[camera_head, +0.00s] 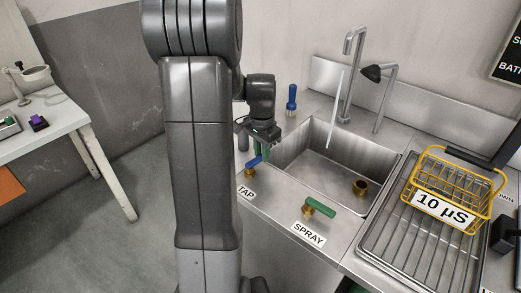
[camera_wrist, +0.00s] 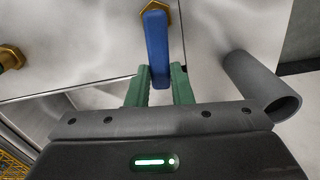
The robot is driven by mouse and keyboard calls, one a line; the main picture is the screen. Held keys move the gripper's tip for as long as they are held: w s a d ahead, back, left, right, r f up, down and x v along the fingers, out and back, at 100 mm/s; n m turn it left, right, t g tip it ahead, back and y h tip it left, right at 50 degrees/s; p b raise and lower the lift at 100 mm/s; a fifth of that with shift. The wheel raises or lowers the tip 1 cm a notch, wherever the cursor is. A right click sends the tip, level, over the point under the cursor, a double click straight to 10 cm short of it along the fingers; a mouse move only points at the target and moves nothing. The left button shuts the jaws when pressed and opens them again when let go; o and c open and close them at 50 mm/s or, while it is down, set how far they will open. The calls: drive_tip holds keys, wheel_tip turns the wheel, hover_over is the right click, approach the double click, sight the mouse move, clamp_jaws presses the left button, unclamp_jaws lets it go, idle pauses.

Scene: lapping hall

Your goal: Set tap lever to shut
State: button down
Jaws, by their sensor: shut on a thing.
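The blue tap lever (camera_head: 254,162) sits on a brass fitting above the TAP label (camera_head: 246,192), on the sink's front ledge. My gripper (camera_head: 262,150) is at the lever, partly hidden behind my arm. In the wrist view, my gripper's green fingers (camera_wrist: 160,70) are on both sides of the end of the blue lever (camera_wrist: 156,40), shut on it. The lever runs from its brass nut (camera_wrist: 152,10) straight toward my gripper. A pale straight streak (camera_head: 335,110), looking like running water, drops from the tall spout (camera_head: 349,85) into the sink (camera_head: 315,175).
A green spray lever (camera_head: 320,206) stands right of the tap lever. A blue-handled tool (camera_head: 292,98) stands behind the sink's left corner. A grey tube (camera_wrist: 262,80) is close to my gripper's right. A yellow basket (camera_head: 452,190) stands on the drainboard (camera_head: 400,238).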

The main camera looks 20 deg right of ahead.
drive_tip(key=m, duration=0.1)
drive_tip(key=s+m, duration=0.1)
drive_tip(key=m, duration=0.1)
drive_tip(key=m+p, duration=0.1)
drive_tip(key=shift+s+d, duration=0.25)
drive_tip(key=shift+s, duration=0.15)
drive_tip(key=m, duration=0.1)
drive_tip(key=s+m, duration=0.1)
drive_tip(key=m, duration=0.1)
drive_tip(key=s+m, duration=0.1)
drive_tip(key=shift+a+m, duration=0.15)
drive_tip(key=shift+m, duration=0.25)
drive_tip(key=m, duration=0.1)
drive_tip(key=s+m, duration=0.1)
drive_tip(key=m, duration=0.1)
drive_tip(key=shift+s+a+m+p, duration=0.15)
drive_tip(key=shift+a+m+p, duration=0.15)
drive_tip(key=shift+a+p, duration=0.1)
drive_tip(key=shift+s+a+m, duration=0.3)
drive_tip(key=shift+a+m, duration=0.05)
drive_tip(key=shift+m, duration=0.7)
drive_tip(key=shift+s+a+m, duration=0.25)
drive_tip(key=shift+a+m, duration=0.05)
drive_tip(key=shift+m, duration=0.75)
drive_tip(key=c, duration=1.3)
unclamp_jaws()
